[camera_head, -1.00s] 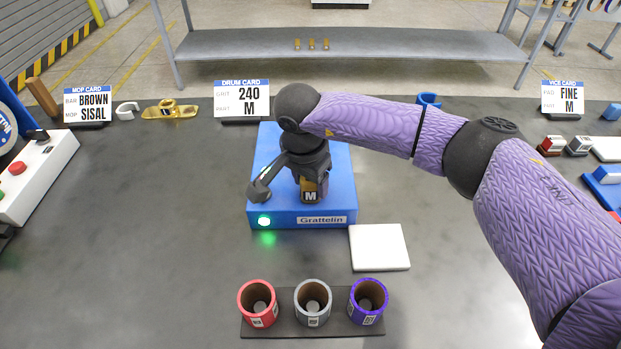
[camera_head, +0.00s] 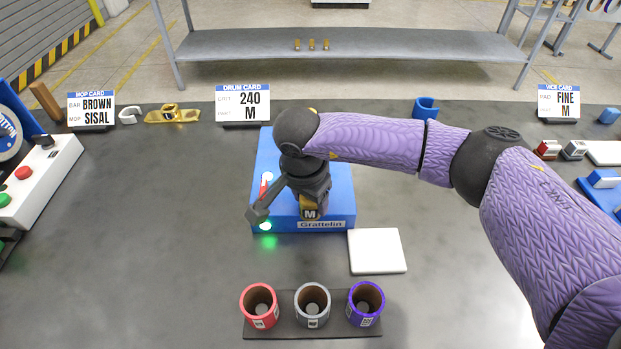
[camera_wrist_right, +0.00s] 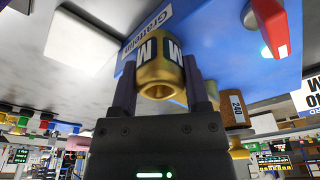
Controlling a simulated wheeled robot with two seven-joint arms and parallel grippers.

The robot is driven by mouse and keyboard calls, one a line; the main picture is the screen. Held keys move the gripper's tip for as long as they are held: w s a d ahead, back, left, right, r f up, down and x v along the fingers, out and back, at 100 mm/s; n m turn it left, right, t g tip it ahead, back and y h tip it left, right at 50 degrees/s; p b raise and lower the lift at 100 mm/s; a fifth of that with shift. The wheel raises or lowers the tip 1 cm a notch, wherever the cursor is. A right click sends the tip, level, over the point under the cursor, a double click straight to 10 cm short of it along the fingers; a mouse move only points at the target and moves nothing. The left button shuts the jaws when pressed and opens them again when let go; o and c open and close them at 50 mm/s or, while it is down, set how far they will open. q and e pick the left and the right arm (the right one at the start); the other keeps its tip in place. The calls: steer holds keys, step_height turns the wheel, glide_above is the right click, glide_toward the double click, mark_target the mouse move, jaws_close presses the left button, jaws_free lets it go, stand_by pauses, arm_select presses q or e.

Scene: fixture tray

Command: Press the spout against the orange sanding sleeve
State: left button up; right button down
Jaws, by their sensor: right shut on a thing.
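My right gripper (camera_head: 313,198) is shut on the spout (camera_head: 311,211), a gold piece with a black and white M label. It holds the spout over the front part of the blue Grattelin machine (camera_head: 340,208). In the right wrist view the spout (camera_wrist_right: 160,80) sits between the two dark fingers, its hollow end toward the camera. An orange-brown sleeve with a 240 label (camera_wrist_right: 231,112) shows to the right of the fingers. I see a gap between spout and sleeve in that view. In the head view the gripper and wrist hide the sleeve. My left gripper is out of view.
A red switch (camera_head: 265,187) and a lit green lamp (camera_head: 265,226) are on the machine's left side. A white pad (camera_head: 377,251) lies at front right. A dark rack (camera_head: 287,330) holds red, grey and purple sleeves in front.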

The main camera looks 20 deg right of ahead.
steer(key=shift+s+a, duration=0.1)
steer(key=shift+s, duration=0.3)
step_height(320, 180, up, 7)
steer(key=p, duration=0.4)
steer(key=shift+p, duration=0.4)
